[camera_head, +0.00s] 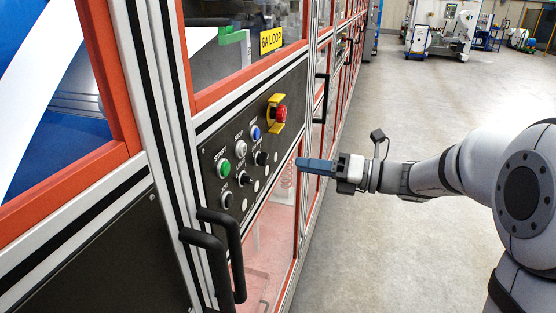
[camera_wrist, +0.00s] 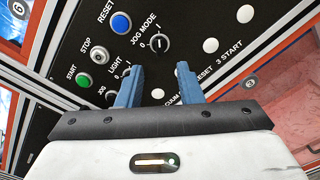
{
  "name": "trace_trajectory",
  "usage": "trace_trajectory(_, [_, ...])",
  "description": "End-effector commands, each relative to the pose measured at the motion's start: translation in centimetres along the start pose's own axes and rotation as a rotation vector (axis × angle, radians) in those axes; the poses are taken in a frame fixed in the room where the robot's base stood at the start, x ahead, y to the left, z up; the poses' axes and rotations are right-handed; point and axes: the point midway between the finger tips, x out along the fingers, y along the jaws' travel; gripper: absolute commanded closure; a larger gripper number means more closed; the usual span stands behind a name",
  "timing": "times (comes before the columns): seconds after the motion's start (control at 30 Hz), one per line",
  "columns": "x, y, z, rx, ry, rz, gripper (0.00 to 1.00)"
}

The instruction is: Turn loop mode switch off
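A black rotary switch (camera_wrist: 160,43) with marks 0 and 1 sits on the black control panel (camera_head: 210,160). Its label seems to read "JOG MODE" in the wrist view; I can read no "loop mode" label.
Nearby are a green START button (camera_head: 223,168), a white STOP button (camera_head: 240,149), a blue RESET button (camera_head: 256,133) and a red emergency stop (camera_head: 279,115). Black handles (camera_head: 218,255) stick out below the panel. A yellow "6A LOOP" sign (camera_head: 271,40) is above.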

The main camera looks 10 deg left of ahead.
Motion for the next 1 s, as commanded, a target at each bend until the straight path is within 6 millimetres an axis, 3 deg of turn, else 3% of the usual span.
trace_trajectory(0.5, [6.8,0.0,0.5,0.021,-0.014,0.006,0.67])
trace_trajectory(0.9, [7.7,-0.1,0.4,0.019,-0.015,0.003,0.67])
trace_trajectory(1.0, [7.6,-0.1,0.4,0.019,-0.015,0.003,0.75])
